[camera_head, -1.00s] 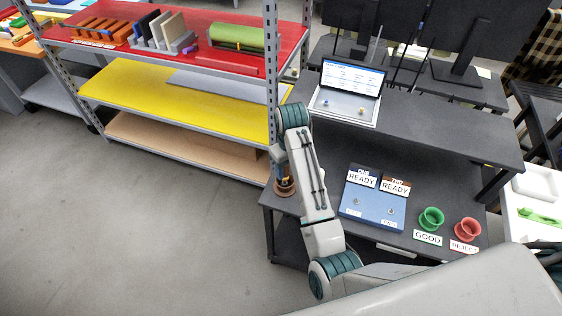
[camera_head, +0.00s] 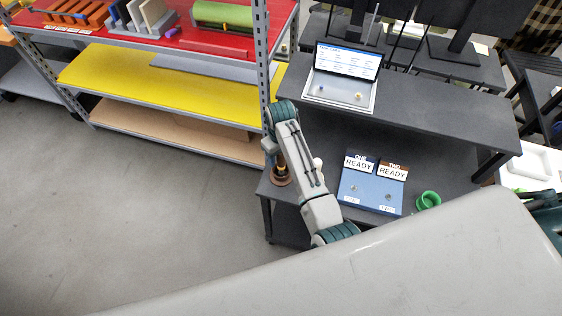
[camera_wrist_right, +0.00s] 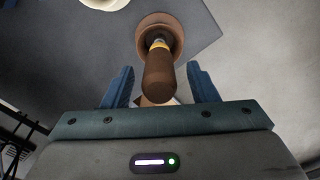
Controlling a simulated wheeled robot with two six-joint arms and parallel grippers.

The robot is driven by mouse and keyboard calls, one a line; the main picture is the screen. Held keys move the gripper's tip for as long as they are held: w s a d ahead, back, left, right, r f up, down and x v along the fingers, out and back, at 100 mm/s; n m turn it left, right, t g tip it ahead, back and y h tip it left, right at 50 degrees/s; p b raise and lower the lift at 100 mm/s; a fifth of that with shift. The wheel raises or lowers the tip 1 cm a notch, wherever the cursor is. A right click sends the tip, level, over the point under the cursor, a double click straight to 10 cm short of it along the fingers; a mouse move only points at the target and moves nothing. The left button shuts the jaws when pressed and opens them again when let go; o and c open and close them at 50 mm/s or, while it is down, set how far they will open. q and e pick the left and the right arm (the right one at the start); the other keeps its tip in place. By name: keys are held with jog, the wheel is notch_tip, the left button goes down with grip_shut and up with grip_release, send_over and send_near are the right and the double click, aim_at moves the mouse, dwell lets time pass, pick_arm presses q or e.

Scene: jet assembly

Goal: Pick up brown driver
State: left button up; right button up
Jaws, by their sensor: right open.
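The brown driver (camera_wrist_right: 160,75) shows in the right wrist view, its handle toward the camera. Its lower end is in a round, flared brown holder (camera_wrist_right: 175,30) near the edge of the dark table. My right gripper (camera_wrist_right: 160,84) is open, with one blue finger on each side of the handle; I cannot tell whether they touch it. In the head view the brown holder (camera_head: 281,181) shows beside my right arm, which hides much of the gripper and driver. My left gripper is not in view.
On the dark table (camera_head: 410,160) are a blue board (camera_head: 370,199) with two READY labels and a green cup (camera_head: 429,200). A shelving rack (camera_head: 262,60) stands close left of my arm. A cream object (camera_head: 317,163) is beside it.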

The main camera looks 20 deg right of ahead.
notch_tip(320, 180, down, 2)
jog(key=shift+s+d+f+p, duration=0.1)
jog(key=shift+s+p, duration=0.05)
jog(key=shift+p, duration=0.15)
jog(key=shift+f, duration=0.35)
jog(key=c, duration=1)
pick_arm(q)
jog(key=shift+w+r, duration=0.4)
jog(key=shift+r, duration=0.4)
pick_arm(e)
jog(key=shift+c, duration=0.2)
